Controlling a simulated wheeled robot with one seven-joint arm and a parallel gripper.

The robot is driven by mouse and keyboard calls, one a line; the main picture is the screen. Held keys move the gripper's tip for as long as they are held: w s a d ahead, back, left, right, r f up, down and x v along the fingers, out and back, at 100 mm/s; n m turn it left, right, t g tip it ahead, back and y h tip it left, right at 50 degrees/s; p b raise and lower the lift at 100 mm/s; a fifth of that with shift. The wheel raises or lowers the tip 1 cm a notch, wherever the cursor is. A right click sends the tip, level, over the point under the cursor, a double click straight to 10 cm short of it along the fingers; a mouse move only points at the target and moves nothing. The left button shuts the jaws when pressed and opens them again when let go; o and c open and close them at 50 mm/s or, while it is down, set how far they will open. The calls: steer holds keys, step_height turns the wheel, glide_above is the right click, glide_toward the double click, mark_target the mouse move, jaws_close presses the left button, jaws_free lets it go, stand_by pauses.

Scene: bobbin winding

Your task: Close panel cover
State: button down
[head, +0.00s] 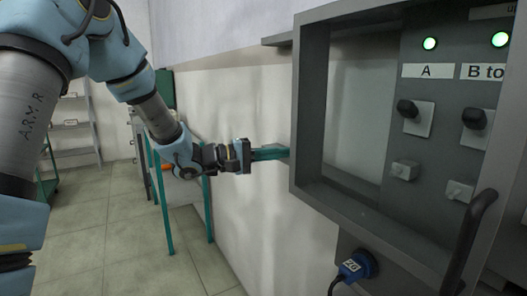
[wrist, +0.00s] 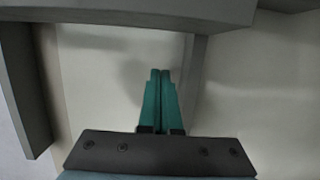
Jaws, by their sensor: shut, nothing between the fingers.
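The panel cover (head: 311,110) is a grey frame around a window, with a black bar handle (head: 467,240) at its lower right. Pale wall and part of the control panel (head: 418,105) show through the window, so the cover appears to stand open. My gripper (head: 286,152) is left of the cover's left edge in the head view, with its teal fingers pointing toward it. In the wrist view my gripper (wrist: 160,73) has its fingers together and empty. Grey frame bars (wrist: 20,85) show around them there. I cannot tell if the fingertips touch the cover.
The control panel has two lit green lamps (head: 430,43), black knobs (head: 407,109) and small grey switches. A blue plug (head: 357,266) with a cable sits below the cover. A teal-legged stand (head: 162,205) is behind my arm. Tiled floor (head: 100,240) is clear at the left.

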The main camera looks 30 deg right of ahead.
mark_target(298, 156)
steer(key=s, duration=0.1)
steer(key=s+d, duration=0.1)
steer(key=s, duration=0.1)
steer(key=s+p, duration=0.1)
steer(key=shift+s+d, duration=0.3)
steer(key=shift+s, duration=0.05)
